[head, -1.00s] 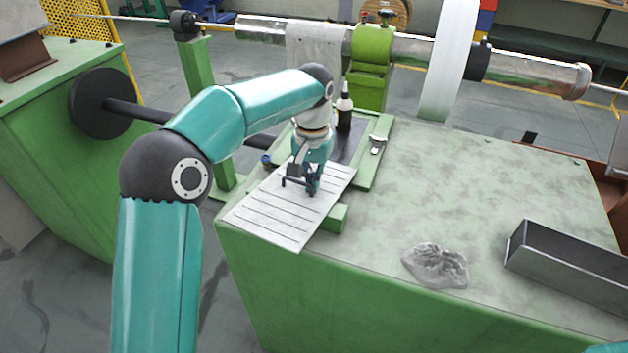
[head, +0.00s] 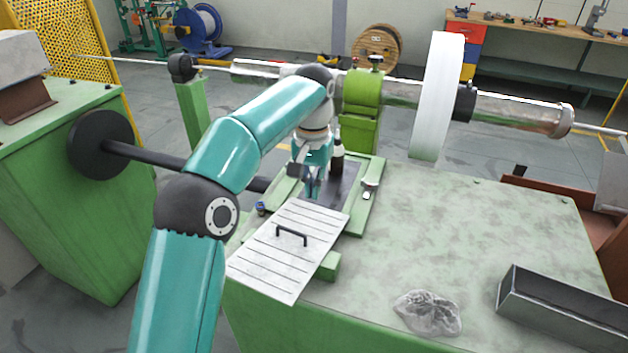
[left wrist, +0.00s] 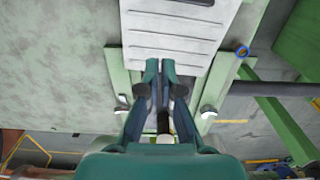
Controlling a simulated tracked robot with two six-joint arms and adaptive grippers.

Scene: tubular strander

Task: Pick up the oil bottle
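The oil bottle (head: 338,156) is dark with a slim neck. In the left wrist view a dark shape with a white part (left wrist: 163,125), likely the bottle, shows between the finger bases, partly covered by the gripper. My left gripper (head: 312,188) points down over the opening, nearer than the bottle and apart from it. In the left wrist view its fingertips (left wrist: 160,68) have a narrow gap with nothing between them. My right gripper is out of view.
A slatted metal lid (head: 275,262) with a black handle lies in front of the opening. A blue ring (head: 261,208) and a metal tool (head: 369,188) flank it. A crumpled rag (head: 428,312) and a metal trough (head: 560,310) lie to the right. The machine shaft (head: 400,88) runs behind.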

